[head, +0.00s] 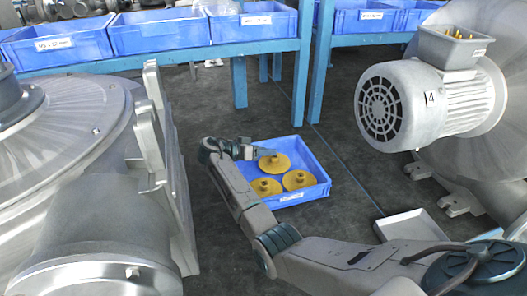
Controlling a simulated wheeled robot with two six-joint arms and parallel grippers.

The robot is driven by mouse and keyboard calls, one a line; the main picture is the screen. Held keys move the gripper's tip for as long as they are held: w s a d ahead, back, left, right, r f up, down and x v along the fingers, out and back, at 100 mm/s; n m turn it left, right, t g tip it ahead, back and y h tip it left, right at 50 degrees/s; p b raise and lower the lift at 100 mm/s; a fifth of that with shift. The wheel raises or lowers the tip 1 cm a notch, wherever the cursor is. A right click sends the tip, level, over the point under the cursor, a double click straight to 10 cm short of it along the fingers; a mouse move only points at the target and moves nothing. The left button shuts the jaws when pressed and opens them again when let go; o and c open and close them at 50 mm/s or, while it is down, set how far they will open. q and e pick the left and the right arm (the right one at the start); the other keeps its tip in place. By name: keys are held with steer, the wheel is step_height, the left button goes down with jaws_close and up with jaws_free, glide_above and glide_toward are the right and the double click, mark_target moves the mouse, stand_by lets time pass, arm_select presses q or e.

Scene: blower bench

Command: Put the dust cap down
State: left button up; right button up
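Three yellow dust caps, round discs with a raised centre knob, show in the blue crate (318,190) on the floor. One cap (279,166) is at the back, one (300,181) at the right, and one (266,188) at the front left, partly behind my arm. My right gripper (262,151) reaches over the crate's back left side. Its tip is at the knob of the back cap. I cannot tell whether its fingers are closed on that knob, or whether this cap rests in the crate or hangs just above it. My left gripper is not in view.
A large grey metal housing (80,140) fills the left. Blue bins (160,32) stand on blue-legged benches behind. Dark floor (255,110) is free behind the crate.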

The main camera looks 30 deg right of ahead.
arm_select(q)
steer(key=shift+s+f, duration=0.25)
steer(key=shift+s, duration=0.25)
arm_select(e)
steer(key=shift+s+a+f, duration=0.1)
steer(key=shift+s+f, duration=0.1)
steer(key=shift+f, duration=0.25)
steer(key=shift+w+r+p, duration=0.1)
steer(key=shift+r+p, duration=0.25)
steer(key=shift+p, duration=0.25)
steer(key=v, duration=0.2)
steer(key=b+v, duration=0.1)
steer(key=v, duration=0.3)
steer(key=shift+w+a+r+b, duration=0.2)
steer(key=shift+r+b, duration=0.1)
steer(key=shift+r, duration=0.1)
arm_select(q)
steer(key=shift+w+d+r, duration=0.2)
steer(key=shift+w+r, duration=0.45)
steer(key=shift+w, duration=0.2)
arm_select(e)
steer(key=shift+a+r, duration=0.3)
steer(key=shift+a, duration=0.1)
